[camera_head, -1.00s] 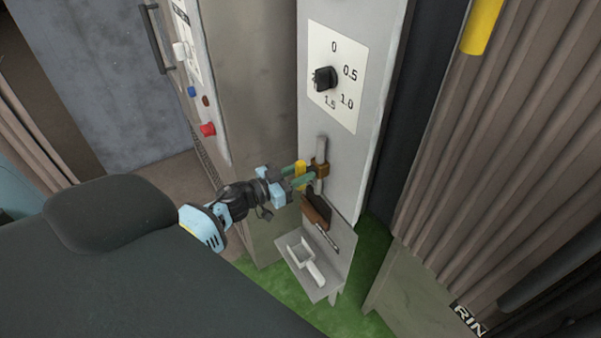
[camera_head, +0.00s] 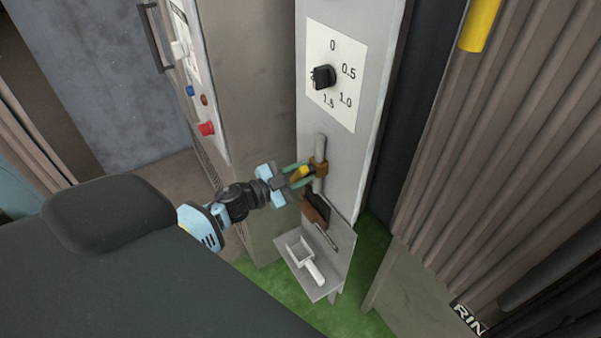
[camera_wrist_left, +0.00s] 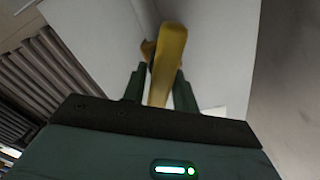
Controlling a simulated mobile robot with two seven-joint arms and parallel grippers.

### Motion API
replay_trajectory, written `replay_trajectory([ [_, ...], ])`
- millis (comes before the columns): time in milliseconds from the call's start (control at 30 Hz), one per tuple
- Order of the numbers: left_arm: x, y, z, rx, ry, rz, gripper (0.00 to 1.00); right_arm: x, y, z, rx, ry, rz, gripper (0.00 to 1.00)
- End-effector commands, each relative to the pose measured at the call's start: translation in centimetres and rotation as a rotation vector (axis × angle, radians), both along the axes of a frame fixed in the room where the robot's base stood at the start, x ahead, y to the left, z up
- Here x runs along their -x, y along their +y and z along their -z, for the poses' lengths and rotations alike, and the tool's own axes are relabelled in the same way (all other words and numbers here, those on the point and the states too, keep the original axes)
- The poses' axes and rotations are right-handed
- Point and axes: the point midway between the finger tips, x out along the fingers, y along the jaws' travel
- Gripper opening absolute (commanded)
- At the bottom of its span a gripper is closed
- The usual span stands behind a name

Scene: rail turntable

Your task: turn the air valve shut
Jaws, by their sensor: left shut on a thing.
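The air valve is a brass body (camera_head: 319,168) on a grey vertical pipe (camera_head: 320,147) on the front of the grey panel. Its yellow lever (camera_head: 300,173) now lies tilted, nearly sideways. My left gripper (camera_head: 299,173) is shut on this lever, with its green fingers on either side. In the left wrist view the yellow lever (camera_wrist_left: 168,62) runs between the two fingers, from the brass body toward the camera. The lever's far end at the pipe is partly hidden by the fingers in the head view. My right gripper does not show.
A black knob (camera_head: 324,76) on a numbered dial plate sits above the valve. A cabinet with a red button (camera_head: 206,129) stands left; ribbed bellows (camera_head: 500,130) stand right.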

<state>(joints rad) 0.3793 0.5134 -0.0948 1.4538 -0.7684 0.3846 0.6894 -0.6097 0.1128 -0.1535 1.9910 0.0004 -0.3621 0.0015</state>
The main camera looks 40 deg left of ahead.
Motion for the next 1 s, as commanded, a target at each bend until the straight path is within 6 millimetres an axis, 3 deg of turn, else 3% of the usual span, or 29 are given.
replay_trajectory([
  [433, 0.2, -0.2, 0.6, -0.395, -0.159, -0.001, 0.06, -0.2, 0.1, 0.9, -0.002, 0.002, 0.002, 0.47],
  [1000, 0.2, -0.3, 1.0, -0.82, -0.335, -0.002, 0.06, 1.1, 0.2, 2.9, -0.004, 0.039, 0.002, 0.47],
])
